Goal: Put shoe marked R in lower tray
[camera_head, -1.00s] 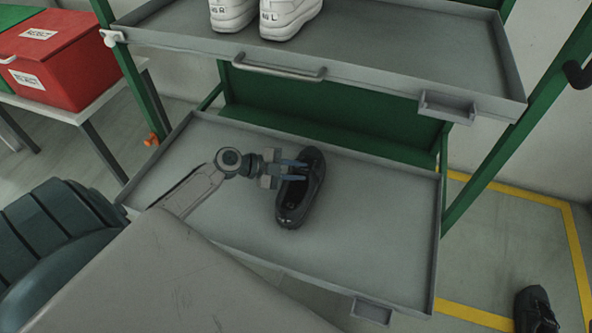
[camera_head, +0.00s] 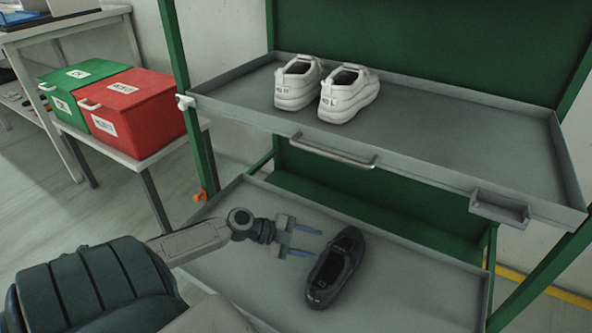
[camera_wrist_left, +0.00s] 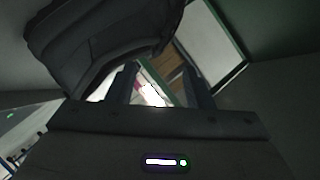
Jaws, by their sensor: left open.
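A black shoe (camera_head: 336,268) lies in the lower tray (camera_head: 420,283), toe pointing up and to the right in the head view. No mark on it can be read from here. My left gripper (camera_head: 312,241) is open and empty just left of the shoe, apart from it. In the left wrist view a dark shape, likely the shoe (camera_wrist_left: 95,40), fills the upper left beyond the open fingers (camera_wrist_left: 160,85). My right gripper is not in view.
A pair of white shoes (camera_head: 327,88) stands on the upper tray (camera_head: 450,125), which has a front handle (camera_head: 332,152). A red box (camera_head: 130,108) and a green box (camera_head: 84,86) sit on a side table at left. Bare tray floor lies right of the black shoe.

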